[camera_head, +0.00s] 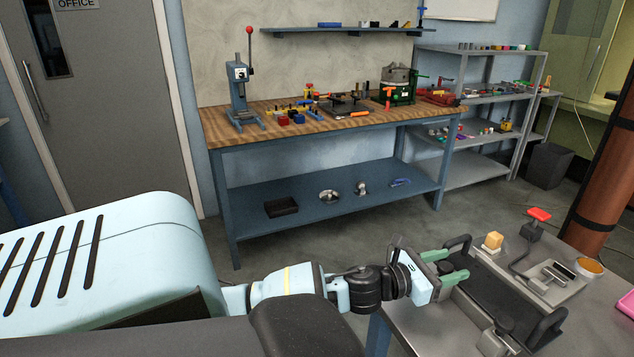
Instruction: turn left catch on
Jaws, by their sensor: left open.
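My left gripper (449,266) reaches in low over the left edge of the grey cart top (410,325). Its two green fingers are apart, with nothing seen between them. They are near the black handle (459,242) at the far end of a dark tray (490,292); I cannot tell whether they touch it. A grey fitting with a black knob (498,330) stands at the tray's near left side. A red-topped lever (538,214) rises on the far side of the tray. I cannot tell for sure which part is the left catch. My right gripper is not in view.
A second black handle (546,326) is at the tray's near end. A blue workbench (330,205) stands behind, with open floor between.

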